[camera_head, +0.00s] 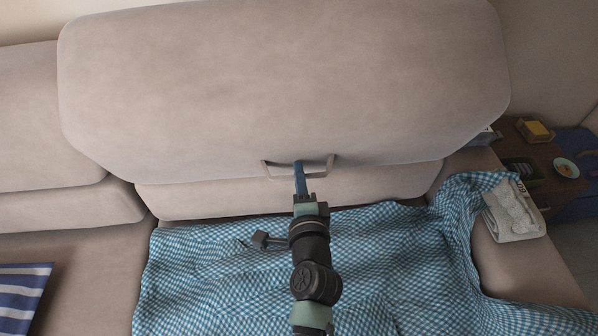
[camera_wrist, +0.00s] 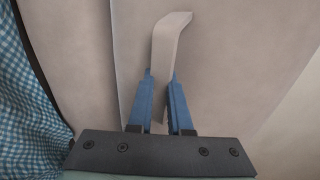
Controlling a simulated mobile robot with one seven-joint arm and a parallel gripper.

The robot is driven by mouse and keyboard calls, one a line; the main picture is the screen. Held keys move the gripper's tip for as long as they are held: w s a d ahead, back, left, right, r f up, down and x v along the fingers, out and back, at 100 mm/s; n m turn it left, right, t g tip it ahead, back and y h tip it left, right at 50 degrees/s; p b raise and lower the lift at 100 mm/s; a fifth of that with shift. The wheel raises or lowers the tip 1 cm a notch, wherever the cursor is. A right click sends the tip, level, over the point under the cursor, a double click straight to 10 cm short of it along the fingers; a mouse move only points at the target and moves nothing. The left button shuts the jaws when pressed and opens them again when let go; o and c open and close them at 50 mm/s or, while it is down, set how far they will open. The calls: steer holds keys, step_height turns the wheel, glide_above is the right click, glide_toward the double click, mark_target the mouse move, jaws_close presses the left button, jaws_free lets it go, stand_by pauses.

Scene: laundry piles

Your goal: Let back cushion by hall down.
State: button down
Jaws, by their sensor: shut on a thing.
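The beige back cushion (camera_head: 285,80) fills the upper middle of the head view, tilted up with its lower edge above the sofa's backrest base. A beige strap-like handle (camera_head: 331,165) is on its lower front edge. My gripper (camera_head: 299,165) reaches up from below and its blue fingers meet the handle. In the wrist view my gripper (camera_wrist: 166,100) has its two blue fingers shut on either side of the handle (camera_wrist: 170,40), with the cushion (camera_wrist: 235,60) behind it. The handle part between the fingers is partly hidden.
A blue-and-white checked cloth (camera_head: 390,260) covers the seat below. A striped cushion (camera_head: 22,295) lies at lower left. A folded grey towel (camera_head: 512,212) lies on the right armrest. A brown side table (camera_head: 545,150) with small objects stands beyond it. Another back cushion (camera_head: 45,120) is at left.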

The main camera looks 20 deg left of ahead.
mark_target(297, 158)
steer(key=shift+w+a+r+p, duration=0.3)
steer(key=shift+w+r, duration=0.05)
steer(key=shift+w, duration=0.3)
steer(key=shift+w+a+r+p, duration=0.25)
steer(key=shift+w+r+p, duration=0.1)
steer(key=shift+w, duration=0.3)
steer(key=shift+w+a+r+p, duration=0.3)
steer(key=shift+w, duration=0.35)
steer(key=shift+w+a+r, duration=0.1)
steer(key=shift+w+a, duration=0.15)
steer(key=shift+w, duration=0.4)
steer(key=shift+w+a+r, duration=0.15)
steer(key=shift+w+a, duration=0.15)
steer(key=shift+w, duration=0.35)
steer(key=shift+w+a+r, duration=0.1)
steer(key=shift+w+a, duration=0.15)
steer(key=shift+w, duration=0.4)
steer(key=c, duration=1)
jaws_free()
steer(key=shift+r, duration=0.1)
steer(key=shift+o, duration=1)
steer(key=shift+r, duration=0.2)
